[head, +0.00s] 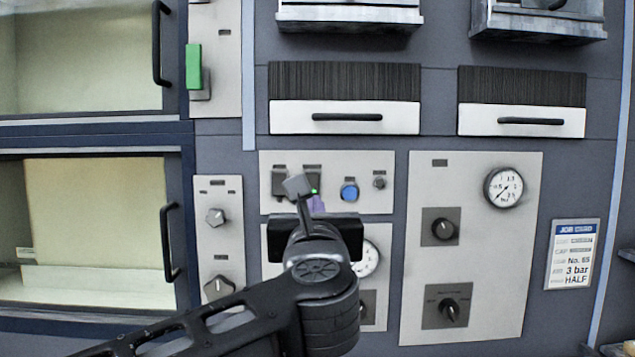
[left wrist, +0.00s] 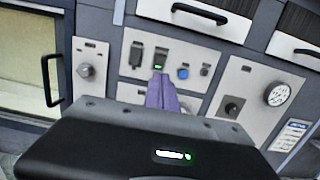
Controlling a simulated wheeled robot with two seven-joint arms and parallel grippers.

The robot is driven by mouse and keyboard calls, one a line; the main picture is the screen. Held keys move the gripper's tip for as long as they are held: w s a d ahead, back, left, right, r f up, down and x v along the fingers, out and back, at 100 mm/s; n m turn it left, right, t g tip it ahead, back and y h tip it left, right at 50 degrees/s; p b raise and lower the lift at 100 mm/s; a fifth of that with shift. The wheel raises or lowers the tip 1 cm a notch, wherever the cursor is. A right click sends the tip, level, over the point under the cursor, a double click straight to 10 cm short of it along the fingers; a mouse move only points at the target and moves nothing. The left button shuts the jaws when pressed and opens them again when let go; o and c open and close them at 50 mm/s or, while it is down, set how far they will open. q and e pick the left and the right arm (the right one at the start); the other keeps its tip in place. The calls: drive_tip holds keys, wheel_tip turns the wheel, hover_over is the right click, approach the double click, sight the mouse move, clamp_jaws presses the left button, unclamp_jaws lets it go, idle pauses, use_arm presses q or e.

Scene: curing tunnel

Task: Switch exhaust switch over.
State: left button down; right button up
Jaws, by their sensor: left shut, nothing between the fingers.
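A light grey panel (head: 330,205) carries two dark switches side by side. The left switch (head: 280,182) also shows in the left wrist view (left wrist: 136,53). The right switch (head: 312,172) has a green light and also shows in the left wrist view (left wrist: 160,57). Their labels are too small to read, so I cannot tell which is the exhaust switch. My left gripper (head: 317,203) is shut and empty, its purple fingers (left wrist: 160,80) pointing at the right switch from just below. Whether they touch it I cannot tell. My right gripper is out of view.
A blue button (head: 349,191) and a small knob (head: 379,181) sit right of the switches. A gauge (head: 368,258) is partly hidden behind my left wrist. Knobs (head: 216,217) line the left panel. Drawers with black handles (head: 347,117) are above.

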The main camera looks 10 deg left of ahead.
use_arm(q)
drive_tip(key=shift+w+d+f, duration=0.1)
drive_tip(key=shift+w+d, duration=0.05)
drive_tip(key=shift+w, duration=0.15)
drive_tip(key=p, duration=0.6)
approach(314, 179)
drive_tip(key=x, duration=0.6)
drive_tip(key=shift+w, duration=0.45)
